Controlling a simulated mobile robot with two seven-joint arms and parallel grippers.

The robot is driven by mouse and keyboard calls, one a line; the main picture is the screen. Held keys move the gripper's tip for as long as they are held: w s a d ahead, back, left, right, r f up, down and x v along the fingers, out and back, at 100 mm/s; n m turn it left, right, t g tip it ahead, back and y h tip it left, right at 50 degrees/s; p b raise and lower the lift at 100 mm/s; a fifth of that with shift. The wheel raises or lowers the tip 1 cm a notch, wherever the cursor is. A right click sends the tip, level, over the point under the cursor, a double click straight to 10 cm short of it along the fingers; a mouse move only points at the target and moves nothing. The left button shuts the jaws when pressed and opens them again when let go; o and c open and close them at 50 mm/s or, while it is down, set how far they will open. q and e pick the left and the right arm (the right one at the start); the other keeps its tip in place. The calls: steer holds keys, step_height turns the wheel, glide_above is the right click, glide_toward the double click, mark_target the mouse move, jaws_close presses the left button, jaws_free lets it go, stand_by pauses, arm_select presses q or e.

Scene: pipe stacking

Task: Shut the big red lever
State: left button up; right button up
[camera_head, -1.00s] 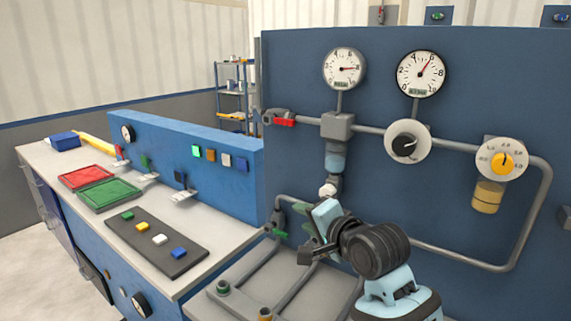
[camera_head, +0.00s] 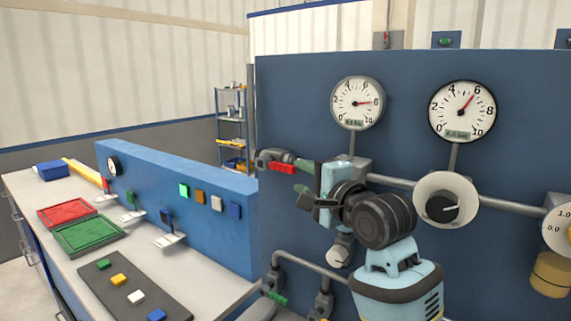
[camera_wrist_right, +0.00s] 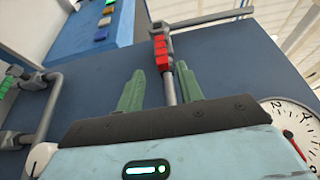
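The big red lever (camera_head: 283,168) sits on a grey valve at the left end of the upper pipe on the blue panel. It lies along the pipe. My right gripper (camera_head: 303,178) is just to the right of the lever, with its green fingers pointing toward it. In the right wrist view the fingers (camera_wrist_right: 160,68) are open and apart, with nothing held. The red lever (camera_wrist_right: 162,50) shows ahead, between and slightly beyond the fingertips. I cannot tell whether a finger touches it. My left gripper is not in view.
Two round gauges (camera_head: 358,103) and a black knob (camera_head: 441,208) are on the panel to the right. A lower pipe (camera_head: 310,266) runs beneath. A bench at left carries a red tray (camera_head: 68,213), a green tray (camera_head: 90,236) and a board of coloured buttons (camera_head: 127,290).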

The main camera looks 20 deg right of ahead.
mark_target(289, 170)
steer(key=shift+a+r+x, duration=0.1)
steer(key=shift+a+x, duration=0.05)
steer(key=shift+x, duration=1.6)
steer(key=shift+a+r+x, duration=0.1)
steer(key=shift+a+x, duration=0.05)
steer(key=shift+x, duration=1.65)
steer(key=shift+s, duration=0.1)
jaws_close()
